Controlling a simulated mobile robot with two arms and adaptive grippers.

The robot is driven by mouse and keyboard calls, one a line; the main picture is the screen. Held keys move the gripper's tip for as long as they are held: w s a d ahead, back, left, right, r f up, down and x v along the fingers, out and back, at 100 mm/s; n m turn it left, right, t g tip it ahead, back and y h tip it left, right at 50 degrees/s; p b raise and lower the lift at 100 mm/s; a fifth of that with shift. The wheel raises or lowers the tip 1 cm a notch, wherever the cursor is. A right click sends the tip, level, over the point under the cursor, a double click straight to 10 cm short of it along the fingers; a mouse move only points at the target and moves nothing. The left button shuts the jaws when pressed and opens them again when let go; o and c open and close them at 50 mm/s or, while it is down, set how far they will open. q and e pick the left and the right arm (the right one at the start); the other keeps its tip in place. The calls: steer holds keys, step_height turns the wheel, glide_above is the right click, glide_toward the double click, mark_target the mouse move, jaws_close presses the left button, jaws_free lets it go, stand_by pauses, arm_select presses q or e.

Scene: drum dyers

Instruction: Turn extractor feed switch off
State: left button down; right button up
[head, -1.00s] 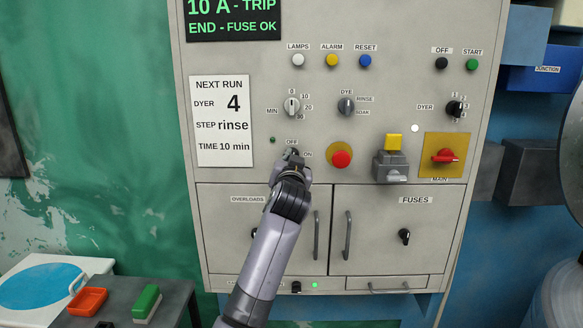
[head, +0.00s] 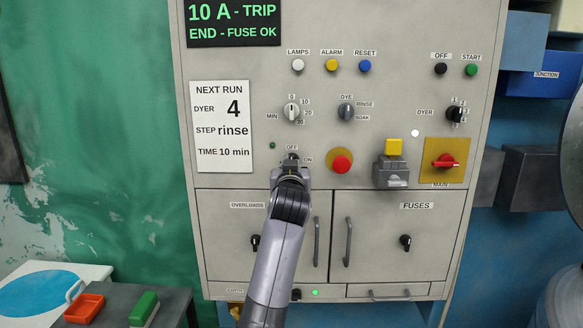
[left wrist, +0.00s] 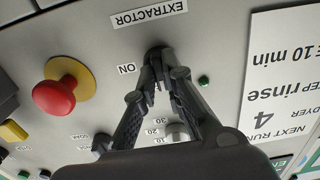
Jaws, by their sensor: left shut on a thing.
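The extractor feed switch (head: 292,157) is a small dark knob low on the grey panel, between OFF and ON labels. My left gripper (head: 290,166) covers most of it in the head view. In the left wrist view the switch (left wrist: 158,56) shows below the EXTRACTOR label, which appears upside down. The fingers of my left gripper (left wrist: 160,82) converge on the knob and are shut on it. The ON label is visible beside it there; OFF is hidden. I cannot tell exactly where the knob points. My right gripper is in neither view.
A red push button (head: 341,163) sits just right of the switch, and a small dark green lamp (head: 272,146) at its upper left. The timer knob (head: 291,112) is above. Cabinet doors with handles (head: 317,242) lie below. A NEXT RUN card (head: 222,127) is at left.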

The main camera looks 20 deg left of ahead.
arm_select(q)
steer(key=shift+f, duration=0.15)
steer(key=c, duration=1.7)
jaws_free()
steer(key=shift+s, duration=0.1)
steer(key=shift+v, duration=3.7)
